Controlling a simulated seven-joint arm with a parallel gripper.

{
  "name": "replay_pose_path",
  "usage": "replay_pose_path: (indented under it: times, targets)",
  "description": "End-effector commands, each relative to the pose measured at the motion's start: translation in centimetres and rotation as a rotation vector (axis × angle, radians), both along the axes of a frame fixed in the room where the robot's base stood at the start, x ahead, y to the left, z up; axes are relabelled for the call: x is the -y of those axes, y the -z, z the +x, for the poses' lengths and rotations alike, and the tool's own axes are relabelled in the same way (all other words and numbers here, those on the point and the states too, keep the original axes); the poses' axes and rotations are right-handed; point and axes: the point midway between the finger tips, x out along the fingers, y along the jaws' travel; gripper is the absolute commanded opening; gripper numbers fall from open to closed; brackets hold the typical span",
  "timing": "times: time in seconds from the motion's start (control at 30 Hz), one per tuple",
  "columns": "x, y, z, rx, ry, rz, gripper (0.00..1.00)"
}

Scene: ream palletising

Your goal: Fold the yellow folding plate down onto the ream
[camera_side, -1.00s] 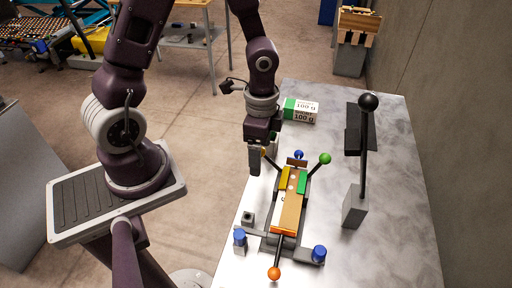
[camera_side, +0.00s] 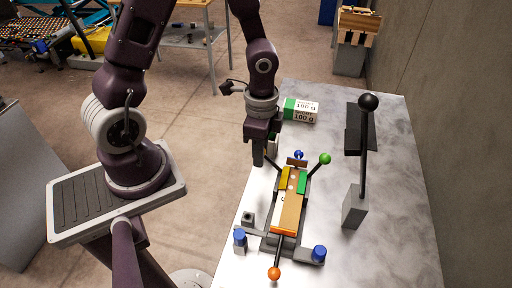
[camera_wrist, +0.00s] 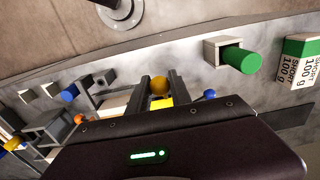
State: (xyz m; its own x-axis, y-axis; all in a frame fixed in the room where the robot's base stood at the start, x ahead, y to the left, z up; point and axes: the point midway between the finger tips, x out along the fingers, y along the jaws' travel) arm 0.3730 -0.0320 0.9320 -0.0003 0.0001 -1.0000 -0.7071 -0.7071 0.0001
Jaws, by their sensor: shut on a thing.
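The brown ream (camera_side: 291,210) lies in the fixture in the middle of the bench. The yellow folding plate (camera_side: 285,178) is at its upper left edge; I cannot tell whether it lies flat on the ream. Its dark rod runs up and left to my gripper (camera_side: 259,160). In the wrist view the yellow knob (camera_wrist: 159,86) sits between my two fingers (camera_wrist: 159,82), which are shut on it. A bit of the yellow plate (camera_wrist: 161,102) shows below it. In the side view my fingers hide the knob.
The green plate (camera_side: 302,181) with its green knob (camera_side: 325,158) is right of the yellow one. An orange knob (camera_side: 274,273) and a blue knob (camera_side: 298,154) are at the fixture's ends. A black-knobbed lever (camera_side: 364,150) stands right. A packed ream (camera_side: 300,110) lies behind.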

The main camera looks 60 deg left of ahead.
Motion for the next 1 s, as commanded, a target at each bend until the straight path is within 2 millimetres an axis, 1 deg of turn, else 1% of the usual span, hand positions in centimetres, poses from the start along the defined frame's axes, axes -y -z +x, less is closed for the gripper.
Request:
replay_pose_path:
  times: [0.23,1.0]
  targets:
    - [0.1,-0.1,0.1,0.001,0.0,0.0,0.03]
    - [1.9,-1.7,2.0,0.005,0.001,-0.002,0.03]
